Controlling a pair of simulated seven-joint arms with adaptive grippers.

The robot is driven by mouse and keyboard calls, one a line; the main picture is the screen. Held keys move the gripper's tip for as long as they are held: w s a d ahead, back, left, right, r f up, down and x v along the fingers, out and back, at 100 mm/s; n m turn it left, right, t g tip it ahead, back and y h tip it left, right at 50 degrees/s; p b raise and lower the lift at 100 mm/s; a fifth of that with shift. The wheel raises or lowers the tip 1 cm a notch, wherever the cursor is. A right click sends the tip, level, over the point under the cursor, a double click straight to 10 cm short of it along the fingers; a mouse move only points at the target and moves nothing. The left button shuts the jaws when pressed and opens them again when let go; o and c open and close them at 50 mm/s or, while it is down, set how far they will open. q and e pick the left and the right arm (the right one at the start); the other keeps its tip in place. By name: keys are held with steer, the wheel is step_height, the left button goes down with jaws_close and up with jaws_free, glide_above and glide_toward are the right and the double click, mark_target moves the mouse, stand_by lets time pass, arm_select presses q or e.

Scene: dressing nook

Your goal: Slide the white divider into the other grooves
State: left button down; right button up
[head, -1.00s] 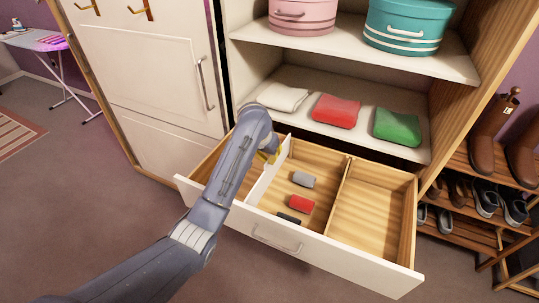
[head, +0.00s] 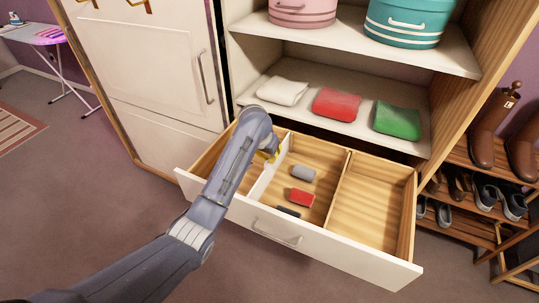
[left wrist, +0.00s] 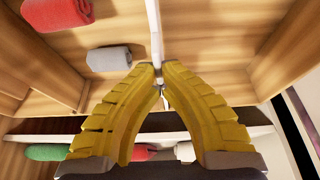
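The white divider (head: 266,178) stands upright in the open drawer (head: 340,262), running front to back left of the rolled clothes. My left gripper (head: 272,156) is at its back part, with the fingers mostly hidden by my arm. In the left wrist view, the yellow fingers (left wrist: 159,68) come together on the divider (left wrist: 155,28), with its edge between the tips. I cannot make out the grooves or whether the divider sits in any. My right gripper is not in view.
Grey (head: 304,173), red (head: 302,197) and dark (head: 288,212) rolls lie right of the white divider. A fixed wooden divider (head: 338,185) stands beyond them; the right compartment (head: 375,205) is empty. A shelf with folded clothes (head: 337,103) overhangs the drawer's back.

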arm_select(q)
steer(key=shift+f, duration=0.25)
stand_by(0.7)
steer(key=c, duration=1.5)
jaws_free()
steer(key=v, duration=1)
steer(key=shift+d+r, duration=0.1)
steer(key=shift+d, duration=0.05)
steer(key=shift+v, duration=0.9)
